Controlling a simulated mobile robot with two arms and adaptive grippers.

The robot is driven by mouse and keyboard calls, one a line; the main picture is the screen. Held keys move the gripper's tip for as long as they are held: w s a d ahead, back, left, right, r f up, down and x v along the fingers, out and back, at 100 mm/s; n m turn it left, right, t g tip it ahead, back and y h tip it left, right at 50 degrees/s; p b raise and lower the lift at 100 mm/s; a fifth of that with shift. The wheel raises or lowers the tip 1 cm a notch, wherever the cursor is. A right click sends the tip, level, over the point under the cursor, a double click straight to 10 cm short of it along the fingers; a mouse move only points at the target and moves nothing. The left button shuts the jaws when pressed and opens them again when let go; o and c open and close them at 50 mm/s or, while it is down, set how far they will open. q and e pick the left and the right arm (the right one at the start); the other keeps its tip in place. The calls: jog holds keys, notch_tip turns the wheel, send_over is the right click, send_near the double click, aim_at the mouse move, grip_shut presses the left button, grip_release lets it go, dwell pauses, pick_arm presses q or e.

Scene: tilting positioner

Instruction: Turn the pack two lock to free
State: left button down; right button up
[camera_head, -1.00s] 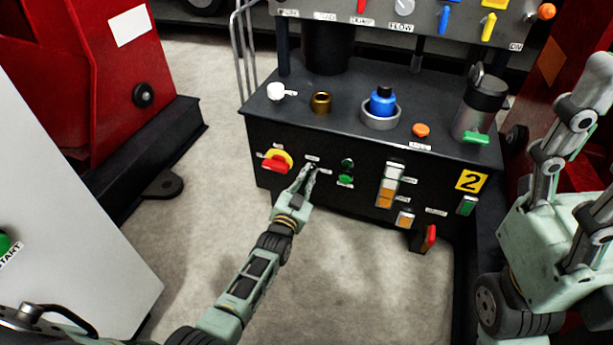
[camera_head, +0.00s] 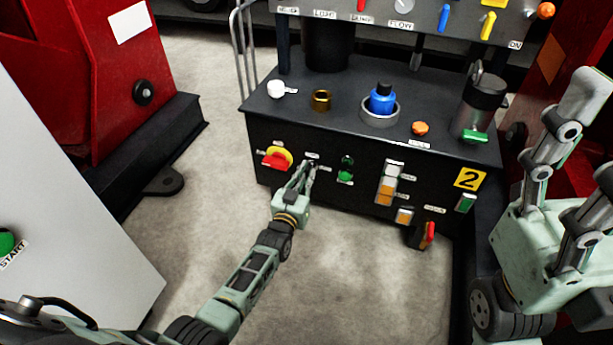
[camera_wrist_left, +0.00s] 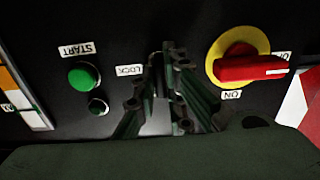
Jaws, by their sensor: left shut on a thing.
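The black front panel (camera_head: 365,215) of pack two carries a yellow "2" plate (camera_head: 470,178). My left gripper (camera_head: 308,169) is at the panel, between the red-and-yellow rotary switch and the green button. In the left wrist view the gripper (camera_wrist_left: 168,70) is shut on the lock switch (camera_wrist_left: 160,68), just beside the LOCK label (camera_wrist_left: 129,71). The fingers hide most of the switch, so its exact angle is hard to tell.
The red-and-yellow switch (camera_wrist_left: 245,68) and green START button (camera_wrist_left: 84,76) flank the gripper closely. A red lever (camera_head: 430,233) sits low on the panel. A blue-capped part (camera_head: 382,101) and brass ring (camera_head: 321,100) stand on top. Floor before the panel is clear.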

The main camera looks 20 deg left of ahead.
pick_arm(q)
jog(key=shift+f, duration=0.1)
jog(key=c, duration=1.9)
grip_release()
jog(key=shift+o, duration=0.4)
jog(key=s, duration=1.2)
jog(key=shift+a, duration=0.2)
